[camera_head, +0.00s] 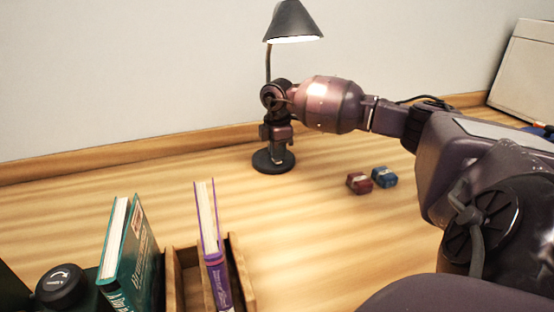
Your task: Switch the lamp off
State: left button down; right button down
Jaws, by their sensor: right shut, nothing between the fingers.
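The lamp (292,22) stands upright at the back of the desk against the wall. Its dark cone shade is tilted, and the underside glows white, so it is lit. Its round black base shows below (268,166). My right arm reaches in from the right, and my right gripper (277,155) points down right over the lamp base. The gripper is shut and empty. It hides the lower stem and part of the base top, and I cannot tell whether the fingertips touch the base. No switch is visible. My left gripper is not in view.
A wooden holder (242,275) with a purple book (211,245) stands in front, beside a green book (130,255). A pale case (525,65) stands far right. The desk's left middle is clear.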

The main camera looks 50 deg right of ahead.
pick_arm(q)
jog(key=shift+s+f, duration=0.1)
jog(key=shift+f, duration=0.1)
pick_arm(e)
jog(key=shift+f, duration=0.7)
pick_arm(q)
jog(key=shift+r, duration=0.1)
pick_arm(e)
jog(key=shift+r, duration=0.1)
